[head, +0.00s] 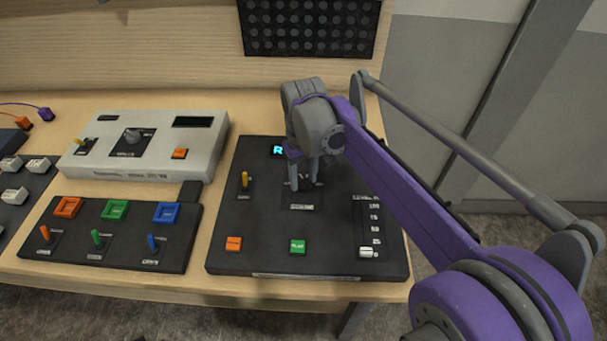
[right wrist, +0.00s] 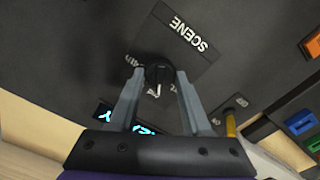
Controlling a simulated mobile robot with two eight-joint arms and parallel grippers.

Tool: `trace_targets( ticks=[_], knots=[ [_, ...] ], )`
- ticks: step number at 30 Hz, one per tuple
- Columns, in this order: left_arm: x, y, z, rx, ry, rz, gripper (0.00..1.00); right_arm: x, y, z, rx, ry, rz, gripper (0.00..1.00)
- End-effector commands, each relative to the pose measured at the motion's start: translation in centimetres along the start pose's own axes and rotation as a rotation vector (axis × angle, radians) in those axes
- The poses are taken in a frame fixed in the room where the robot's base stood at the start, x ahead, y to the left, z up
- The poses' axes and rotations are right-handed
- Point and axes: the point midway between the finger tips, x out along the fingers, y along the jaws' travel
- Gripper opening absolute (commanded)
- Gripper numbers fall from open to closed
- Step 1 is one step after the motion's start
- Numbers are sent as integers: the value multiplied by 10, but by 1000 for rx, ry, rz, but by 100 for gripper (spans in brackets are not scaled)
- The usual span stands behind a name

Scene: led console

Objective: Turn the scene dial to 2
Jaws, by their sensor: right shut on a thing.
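The scene dial (right wrist: 158,76) is a small black knob with a light pointer line, on a dark plate (right wrist: 170,40) lettered SCENE. In the right wrist view my right gripper (right wrist: 157,85) has its two grey fingers on either side of the knob, shut on it. In the head view the same gripper (head: 306,186) points down onto the black console (head: 260,215), and its fingers hide the dial. The marks around the dial are partly covered, so I cannot read which number the pointer faces. My left gripper is not in view.
On the black console are a yellow-handled switch (head: 245,180), an orange button (head: 234,243), a green button (head: 298,246), a slider (head: 366,252) and a lit display (head: 278,151). A white box (head: 150,145) and a panel of coloured switches (head: 110,235) stand to the left.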

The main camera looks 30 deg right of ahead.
Motion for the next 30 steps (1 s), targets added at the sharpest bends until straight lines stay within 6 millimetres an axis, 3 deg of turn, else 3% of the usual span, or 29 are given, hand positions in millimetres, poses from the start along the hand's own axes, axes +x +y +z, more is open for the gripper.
trace_targets(
  ticks=[9,23,24,28,30],
  knots=[
    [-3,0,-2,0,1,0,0,-1,0,0,99,1,1,0],
    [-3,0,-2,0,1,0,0,0,0,0,112,1,1,0],
    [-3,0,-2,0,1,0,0,0,0,0,112,1,1,52],
    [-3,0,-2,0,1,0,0,0,0,0,112,1,1,75],
    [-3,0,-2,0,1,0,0,0,0,0,112,1,0,78]
  ],
)
